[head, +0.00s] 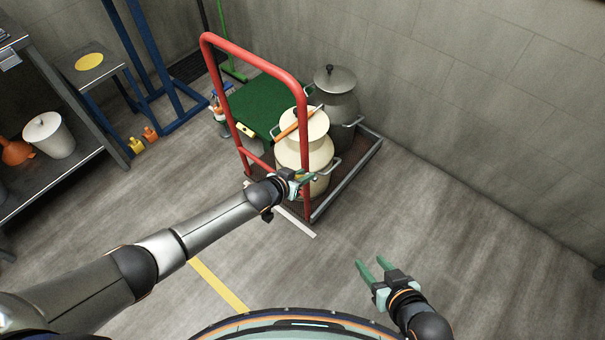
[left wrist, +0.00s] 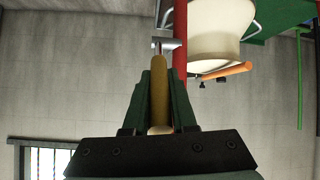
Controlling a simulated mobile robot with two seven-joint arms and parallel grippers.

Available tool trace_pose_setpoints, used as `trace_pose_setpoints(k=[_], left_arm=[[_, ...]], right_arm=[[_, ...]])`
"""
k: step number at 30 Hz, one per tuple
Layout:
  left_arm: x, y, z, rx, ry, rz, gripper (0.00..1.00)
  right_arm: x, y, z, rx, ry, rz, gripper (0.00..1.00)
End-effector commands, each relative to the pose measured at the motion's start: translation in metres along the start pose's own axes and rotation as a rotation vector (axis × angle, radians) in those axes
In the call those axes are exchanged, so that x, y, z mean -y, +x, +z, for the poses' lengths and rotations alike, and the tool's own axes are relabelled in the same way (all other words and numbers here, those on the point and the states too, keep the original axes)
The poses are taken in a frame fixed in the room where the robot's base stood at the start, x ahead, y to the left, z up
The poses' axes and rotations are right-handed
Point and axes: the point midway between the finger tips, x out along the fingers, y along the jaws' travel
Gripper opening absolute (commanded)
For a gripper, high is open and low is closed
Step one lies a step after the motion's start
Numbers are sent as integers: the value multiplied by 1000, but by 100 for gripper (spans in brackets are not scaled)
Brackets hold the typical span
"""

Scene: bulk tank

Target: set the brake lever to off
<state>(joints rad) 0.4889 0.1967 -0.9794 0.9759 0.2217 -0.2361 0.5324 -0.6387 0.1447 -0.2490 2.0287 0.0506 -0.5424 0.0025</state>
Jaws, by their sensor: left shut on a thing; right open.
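The brake lever shows in the left wrist view as a yellow-brown handle (left wrist: 159,88). It joins a small grey metal bracket (left wrist: 166,46) beside a red post. My left gripper (head: 299,178) is at the near post of the red trolley frame (head: 270,63); in the left wrist view its green fingers (left wrist: 159,100) are shut around the lever. In the head view the gripper largely hides the lever, and no off mark can be read. My right gripper (head: 369,270) is open and empty above the floor, apart from the trolley.
The trolley carries a cream can (head: 293,158) and a grey can (head: 342,105). An orange bar (head: 297,123) lies by the cream can's top. A shelf bench with a white bucket (head: 49,135) is at the left. Floor to the right is clear up to the wall.

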Motion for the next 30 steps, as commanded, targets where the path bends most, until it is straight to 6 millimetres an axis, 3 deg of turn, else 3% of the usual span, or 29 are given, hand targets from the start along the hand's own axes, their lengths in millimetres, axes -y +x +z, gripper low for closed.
trace_pose_setpoints(k=[9, 10, 17, 26, 30], left_arm=[[0, 0, 0, 1, 1, 0, 0], [0, 0, 0, 1, 1, 0, 28], [0, 0, 0, 1, 0, 0, 54], [0, -2, 0, 0, 0, 0, 55], [0, -13, -1, 3, -2, 1, 55]], right_arm=[[1, 1, 0, 0, 2, -1, 50], [1, 1, 0, 0, 2, -1, 50], [1, 1, 0, 0, 2, -1, 50], [1, 0, -2, -2, 1, -1, 50], [2, -5, -7, -2, 2, -1, 50]])
